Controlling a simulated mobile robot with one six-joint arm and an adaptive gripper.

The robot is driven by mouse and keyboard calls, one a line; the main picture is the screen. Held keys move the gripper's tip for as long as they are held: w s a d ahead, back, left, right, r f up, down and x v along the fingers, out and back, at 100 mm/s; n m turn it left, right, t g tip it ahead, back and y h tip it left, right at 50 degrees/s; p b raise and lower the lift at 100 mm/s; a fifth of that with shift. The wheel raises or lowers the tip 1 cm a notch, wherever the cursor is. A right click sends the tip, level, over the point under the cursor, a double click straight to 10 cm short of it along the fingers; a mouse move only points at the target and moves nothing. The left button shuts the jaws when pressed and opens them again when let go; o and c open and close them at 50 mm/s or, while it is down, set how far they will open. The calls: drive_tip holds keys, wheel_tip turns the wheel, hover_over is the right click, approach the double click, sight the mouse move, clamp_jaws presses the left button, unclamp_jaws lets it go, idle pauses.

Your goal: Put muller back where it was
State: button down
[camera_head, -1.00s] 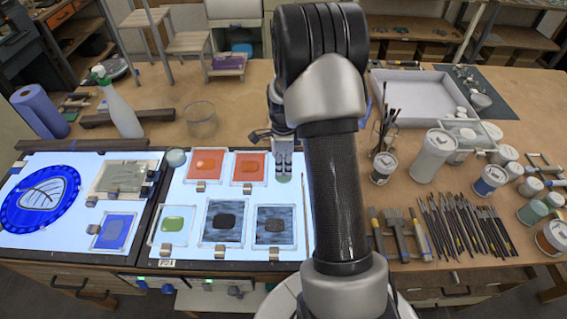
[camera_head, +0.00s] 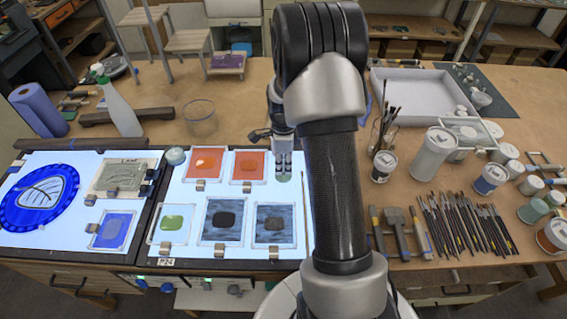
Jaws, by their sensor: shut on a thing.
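My gripper (camera_head: 283,162) points down over the right light panel (camera_head: 290,205), near its far right corner. It is shut on the glass muller (camera_head: 284,178). Only a small pale greenish part of the muller shows below the fingers. The rest is hidden by the fingers, and I cannot tell whether its base touches the panel.
Glass samples, including an orange one (camera_head: 249,166) and a dark one (camera_head: 222,221), lie left of my gripper. A glass bowl (camera_head: 200,118) and a small glass jar (camera_head: 176,156) stand beyond. Brushes in a jar (camera_head: 384,135) and paint jars (camera_head: 433,155) crowd the right.

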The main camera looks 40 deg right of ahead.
drive_tip(key=shift+f, duration=0.25)
idle(0.5)
drive_tip(key=c, duration=1.4)
unclamp_jaws()
drive_tip(key=shift+o, duration=0.2)
wheel_tip(320, 180, up, 12)
drive_tip(key=s+a+r+n+t+b, duration=0.1)
drive_tip(key=s+a+r+n+b, duration=0.1)
drive_tip(key=s+a+r+n, duration=0.35)
drive_tip(key=s+a+r+n+t+b, duration=0.1)
drive_tip(key=s+a+r+n+b, duration=0.1)
drive_tip(key=a+r+n, duration=0.35)
drive_tip(key=s+a+f+n+t+b, duration=0.2)
drive_tip(key=s+a+f+n+b, duration=0.1)
drive_tip(key=s+a+n, duration=0.8)
drive_tip(key=s+f+n, duration=0.1)
drive_tip(key=s+n, duration=0.2)
drive_tip(key=shift+s+t, duration=0.2)
drive_tip(key=shift+t, duration=0.1)
